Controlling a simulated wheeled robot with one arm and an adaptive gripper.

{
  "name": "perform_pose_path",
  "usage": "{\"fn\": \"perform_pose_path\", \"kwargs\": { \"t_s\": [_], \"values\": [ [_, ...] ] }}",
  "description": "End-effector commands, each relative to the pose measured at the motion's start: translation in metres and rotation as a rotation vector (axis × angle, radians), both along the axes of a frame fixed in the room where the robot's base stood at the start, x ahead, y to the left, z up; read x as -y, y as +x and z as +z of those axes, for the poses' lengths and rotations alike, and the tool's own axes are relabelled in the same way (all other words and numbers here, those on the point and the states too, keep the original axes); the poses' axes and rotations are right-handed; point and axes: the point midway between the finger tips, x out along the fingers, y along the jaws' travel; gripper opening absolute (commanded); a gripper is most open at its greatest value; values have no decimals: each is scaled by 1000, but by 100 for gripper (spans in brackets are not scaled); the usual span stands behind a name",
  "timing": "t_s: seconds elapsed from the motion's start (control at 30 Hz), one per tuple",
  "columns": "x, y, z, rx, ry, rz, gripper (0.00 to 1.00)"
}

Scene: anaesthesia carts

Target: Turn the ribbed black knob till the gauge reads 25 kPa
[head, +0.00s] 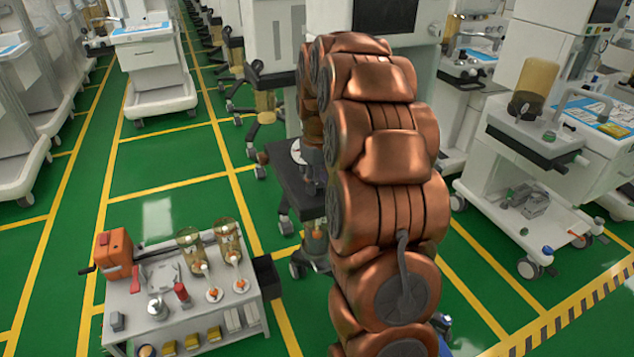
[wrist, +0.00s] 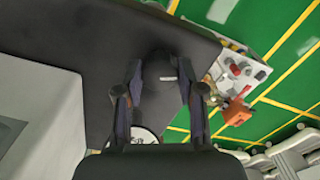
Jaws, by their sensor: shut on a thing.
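The black knob (wrist: 160,72) is a dark rounded shape in the wrist view, and its ribs are too dark to make out. My gripper (wrist: 159,82) is shut on it, with one finger on its left and one on its right. The gauge (wrist: 146,136) is a pale dial just below the knob, largely covered by the gripper body. In the head view a pale round dial (head: 298,151) shows at the left edge of my arm, partly hidden. The needle and the reading cannot be made out. My arm hides the knob in the head view.
A dark cart top (head: 300,192) lies under the dial. A low white cart (head: 185,315) with an orange device (head: 114,254) and clear canisters stands at lower left. White machines (head: 545,150) stand to the right.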

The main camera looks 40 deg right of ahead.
Motion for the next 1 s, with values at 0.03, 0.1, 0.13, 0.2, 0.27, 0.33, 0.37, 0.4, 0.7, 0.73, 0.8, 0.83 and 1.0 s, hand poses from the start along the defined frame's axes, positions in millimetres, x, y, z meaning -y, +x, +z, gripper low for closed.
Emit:
{"fn": "perform_pose_path", "kwargs": {
  "t_s": [0.03, 0.1, 0.13, 0.2, 0.27, 0.33, 0.37, 0.4, 0.7, 0.73, 0.8, 0.83, 1.0],
  "values": [
    [0, 1, 1, 3, -2, 0, 4],
    [0, 1, 1, 4, -1, 0, 4],
    [0, 1, 1, 4, -1, 1, 4],
    [0, 1, 1, 3, -2, 1, 41],
    [0, 1, 1, 3, -1, 1, 48],
    [0, 1, 1, 3, -1, 1, 55],
    [0, 1, 1, 2, -1, 1, 58],
    [0, 1, 1, 2, -1, 1, 62],
    [0, 0, 1, 1, 0, 1, 64],
    [0, 0, 1, 1, 0, 1, 64],
    [0, 1, 5, 2, -1, 2, 64],
    [0, 1, 7, 2, -1, 2, 64],
    [0, 2, 32, 6, -2, 2, 64]
  ]
}}
